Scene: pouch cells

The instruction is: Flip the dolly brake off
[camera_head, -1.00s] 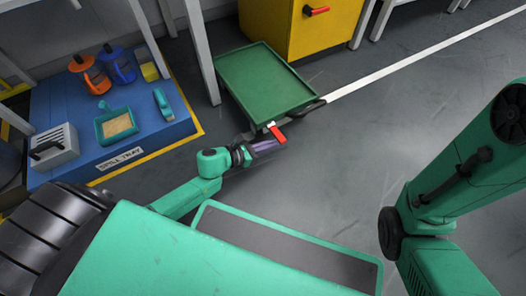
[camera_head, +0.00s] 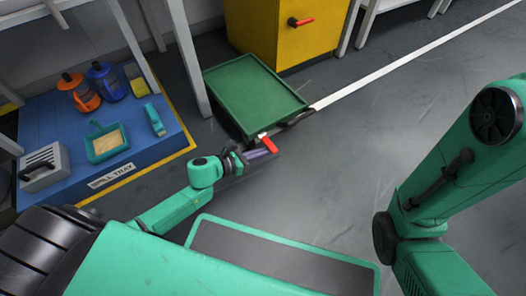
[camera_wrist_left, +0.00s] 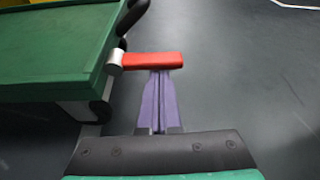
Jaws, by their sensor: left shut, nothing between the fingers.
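The green dolly (camera_head: 254,90) stands on the floor near the yellow cabinet. Its brake lever, a red bar (camera_head: 267,145) on a pale pivot, sticks out from the dolly's near end. The red brake lever (camera_wrist_left: 152,61) shows in the left wrist view, lying level to the right of its pivot. My left gripper (camera_head: 262,153) is shut and empty, with its purple fingertips close to the lever. In the left wrist view the fingertips (camera_wrist_left: 159,73) reach the lever's near edge; I cannot tell whether they touch. My right gripper is out of view.
A yellow cabinet (camera_head: 289,30) with a red handle stands behind the dolly. A blue spill tray (camera_head: 55,120) at left holds bottles, a dustpan and a grey box. A table leg (camera_head: 187,55) stands left of the dolly. The floor at right is clear.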

